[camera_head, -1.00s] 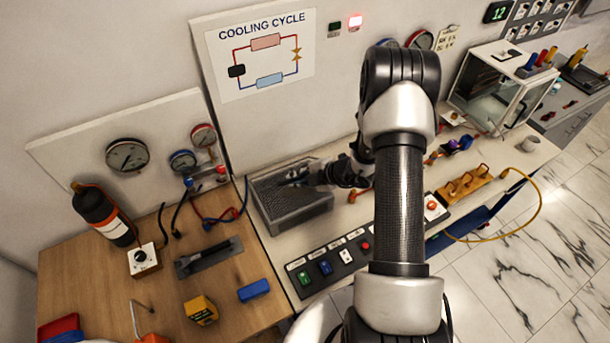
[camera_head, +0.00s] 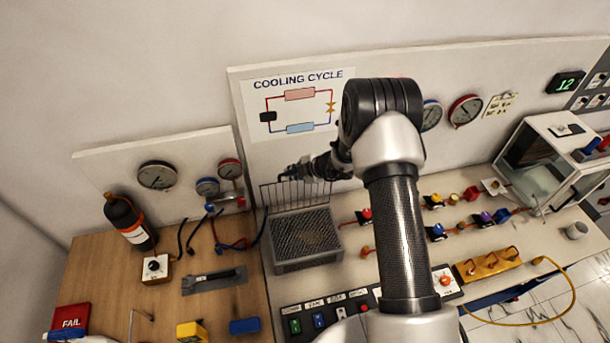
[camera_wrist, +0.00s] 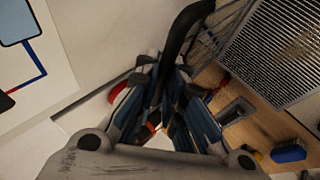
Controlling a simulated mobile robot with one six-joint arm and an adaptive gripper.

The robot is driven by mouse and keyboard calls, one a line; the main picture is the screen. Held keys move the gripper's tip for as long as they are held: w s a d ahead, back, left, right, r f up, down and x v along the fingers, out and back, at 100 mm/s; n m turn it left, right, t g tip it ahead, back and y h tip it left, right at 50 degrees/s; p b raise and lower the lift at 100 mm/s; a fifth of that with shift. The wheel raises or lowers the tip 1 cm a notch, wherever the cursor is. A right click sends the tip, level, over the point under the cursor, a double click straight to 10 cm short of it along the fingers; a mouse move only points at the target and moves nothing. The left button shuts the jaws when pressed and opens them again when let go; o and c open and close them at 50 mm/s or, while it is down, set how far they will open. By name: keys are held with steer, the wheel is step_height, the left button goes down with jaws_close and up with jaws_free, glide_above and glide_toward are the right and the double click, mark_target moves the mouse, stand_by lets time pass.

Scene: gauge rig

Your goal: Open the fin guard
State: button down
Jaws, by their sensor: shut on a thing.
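The fin guard (camera_head: 297,193) is a dark wire grille at the back edge of a grey box (camera_head: 306,263). It stands raised, roughly upright, and the finned top (camera_head: 305,232) of the box is uncovered. My gripper (camera_head: 288,178) is at the guard's upper edge, to the left of my forearm. In the wrist view my gripper (camera_wrist: 166,82) is shut on a dark bar, the guard's handle (camera_wrist: 183,35). Guard wires (camera_wrist: 212,40) show beside it, with the fins (camera_wrist: 283,45) at upper right. The fingertips are small and partly hidden in the head view.
The wall panel with the COOLING CYCLE poster (camera_head: 296,106) stands close behind the guard. A switch strip (camera_head: 325,315) lies in front of the box. Valves and fittings (camera_head: 440,215) are to the right. Gauges and hoses (camera_head: 225,235) are to the left.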

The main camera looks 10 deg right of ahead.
steer(key=shift+w+f+g+p, duration=0.15)
steer(key=shift+w+g+p, duration=0.15)
steer(key=shift+w+p, duration=0.2)
steer(key=shift+w+f+g+p, duration=0.15)
steer(key=shift+w+g+p, duration=0.2)
steer(key=shift+w, duration=0.2)
steer(key=shift+f, duration=0.1)
steer(key=c, duration=2.1)
jaws_free()
steer(key=o, duration=0.4)
steer(key=shift+w, duration=0.1)
steer(key=shift+r, duration=0.25)
steer(key=v, duration=1.2)
